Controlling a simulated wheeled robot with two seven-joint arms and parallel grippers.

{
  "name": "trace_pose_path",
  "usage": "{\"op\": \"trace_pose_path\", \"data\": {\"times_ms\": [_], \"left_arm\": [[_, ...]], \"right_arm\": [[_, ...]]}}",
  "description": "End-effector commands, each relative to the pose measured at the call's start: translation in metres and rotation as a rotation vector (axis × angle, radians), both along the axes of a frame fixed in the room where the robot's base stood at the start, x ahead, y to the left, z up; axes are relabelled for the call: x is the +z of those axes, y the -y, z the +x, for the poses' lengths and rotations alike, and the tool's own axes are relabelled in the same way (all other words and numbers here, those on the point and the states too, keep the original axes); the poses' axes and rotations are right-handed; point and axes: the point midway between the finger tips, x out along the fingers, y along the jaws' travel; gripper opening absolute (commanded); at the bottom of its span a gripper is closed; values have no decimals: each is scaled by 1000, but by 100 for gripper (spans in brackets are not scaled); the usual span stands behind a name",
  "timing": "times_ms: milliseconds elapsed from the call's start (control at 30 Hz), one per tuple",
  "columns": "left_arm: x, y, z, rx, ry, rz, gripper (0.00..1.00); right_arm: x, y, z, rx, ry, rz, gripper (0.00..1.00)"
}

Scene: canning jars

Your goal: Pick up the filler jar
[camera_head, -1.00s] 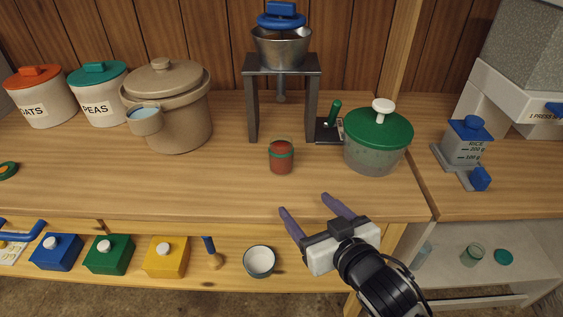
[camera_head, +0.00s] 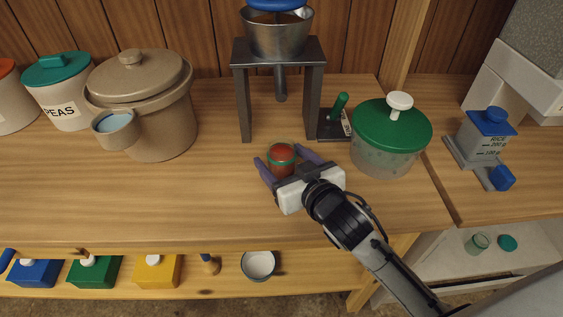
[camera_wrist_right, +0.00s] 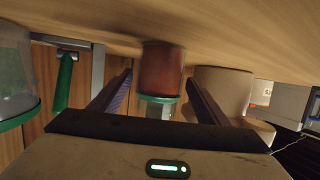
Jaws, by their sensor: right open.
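A small jar with red contents and a green band (camera_head: 282,156), which looks like the filler jar, stands upright on the counter below the metal stand. My right gripper (camera_head: 277,154) is open, with its purple fingers on either side of this jar. The right wrist view appears upside down. There the jar (camera_wrist_right: 162,68) sits between the two fingers, with a visible gap on each side. The gripper's body hides the jar's lower part in the head view. My left gripper is not in view.
A metal stand with a funnel (camera_head: 278,38) rises behind the jar. A green-lidded pot (camera_head: 388,160) is close on the right, with a small green-handled device (camera_head: 338,112) beside it. A tan crock (camera_head: 160,110) is on the left. The counter's front left is clear.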

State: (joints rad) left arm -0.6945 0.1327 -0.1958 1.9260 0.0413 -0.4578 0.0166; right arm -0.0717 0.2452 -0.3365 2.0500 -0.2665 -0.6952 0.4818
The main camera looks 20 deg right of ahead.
Motion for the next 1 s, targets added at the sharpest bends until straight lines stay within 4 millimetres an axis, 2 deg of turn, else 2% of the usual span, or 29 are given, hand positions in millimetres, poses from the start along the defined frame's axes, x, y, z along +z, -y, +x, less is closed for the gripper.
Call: {"op": "trace_pose_path", "data": {"times_ms": [100,233,567,900,1000], "left_arm": [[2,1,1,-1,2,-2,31],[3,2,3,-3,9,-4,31],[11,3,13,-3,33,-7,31],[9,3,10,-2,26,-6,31],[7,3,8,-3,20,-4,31]], "right_arm": [[-3,-2,20,0,3,-2,69],[-9,-4,36,0,0,-1,69],[-11,-5,42,1,0,-1,67],[-9,-5,42,1,4,0,10],[-9,-5,42,1,4,0,8]]}}
